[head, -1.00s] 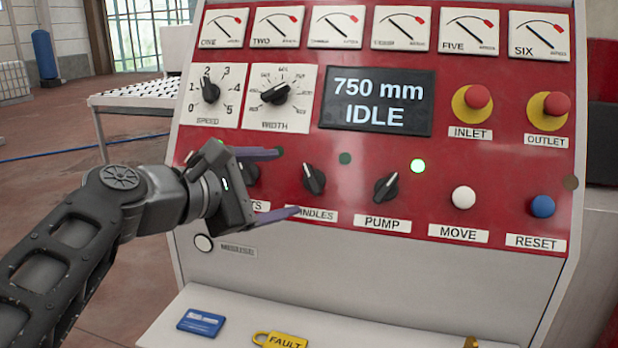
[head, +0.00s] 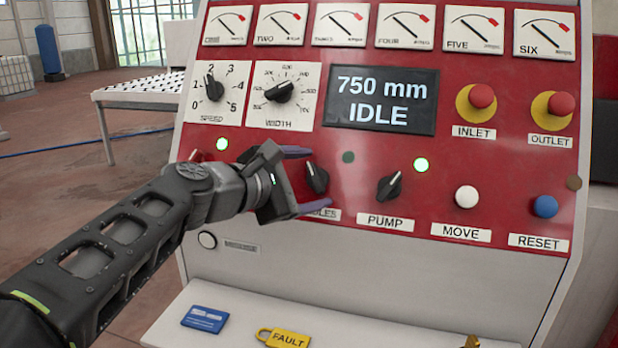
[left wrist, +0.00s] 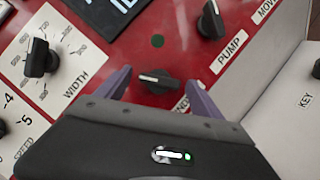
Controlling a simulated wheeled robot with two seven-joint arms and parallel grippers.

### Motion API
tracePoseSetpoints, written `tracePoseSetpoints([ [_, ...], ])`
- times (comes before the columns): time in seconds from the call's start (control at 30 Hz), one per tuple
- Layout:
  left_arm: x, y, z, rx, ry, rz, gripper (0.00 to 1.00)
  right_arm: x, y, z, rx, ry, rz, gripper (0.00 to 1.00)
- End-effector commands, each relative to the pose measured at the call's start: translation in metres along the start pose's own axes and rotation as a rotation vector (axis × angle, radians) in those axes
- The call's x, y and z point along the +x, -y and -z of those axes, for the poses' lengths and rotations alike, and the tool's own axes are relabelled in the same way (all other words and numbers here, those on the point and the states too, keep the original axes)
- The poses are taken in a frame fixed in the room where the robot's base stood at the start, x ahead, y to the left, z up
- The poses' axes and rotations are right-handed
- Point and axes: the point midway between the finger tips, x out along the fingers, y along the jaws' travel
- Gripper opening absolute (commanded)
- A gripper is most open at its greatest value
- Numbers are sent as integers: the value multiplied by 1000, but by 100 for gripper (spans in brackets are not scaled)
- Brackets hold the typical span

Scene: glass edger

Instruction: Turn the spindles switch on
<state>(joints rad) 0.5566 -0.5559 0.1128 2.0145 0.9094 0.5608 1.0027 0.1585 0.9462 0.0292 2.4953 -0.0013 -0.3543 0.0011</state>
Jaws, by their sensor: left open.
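The spindles switch (head: 316,179) is a black rotary knob on the red panel, between the belts-side switch and the pump switch. The lamp above it (head: 348,157) is dark green and unlit. My left gripper (head: 309,178) is open in front of the panel, with its purple fingers above and below the knob. The left wrist view shows the knob (left wrist: 158,81) between the two spread fingers (left wrist: 160,88); I cannot tell whether they touch it. The gripper covers part of the SPINDLES label (head: 322,213). My right gripper is not in view.
The pump switch (head: 389,188) is right of the spindles switch, with a lit lamp (head: 421,165). Another lit lamp (head: 222,144) is at left. White MOVE (head: 466,197) and blue RESET (head: 545,206) buttons are further right.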

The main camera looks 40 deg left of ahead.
Motion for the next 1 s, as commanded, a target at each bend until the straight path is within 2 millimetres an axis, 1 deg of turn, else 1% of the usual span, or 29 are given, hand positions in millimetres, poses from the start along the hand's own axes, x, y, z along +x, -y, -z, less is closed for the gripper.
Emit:
tracePoseSetpoints([
  [0.07, 0, 0, 0, 0, 0, 0, 76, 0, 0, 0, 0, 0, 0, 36],
  [0.8, 0, 0, 0, -1, 0, 0, 15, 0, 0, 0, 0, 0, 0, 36],
  [1.0, 0, -1, 0, 6, 0, 3, 15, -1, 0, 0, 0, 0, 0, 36],
])
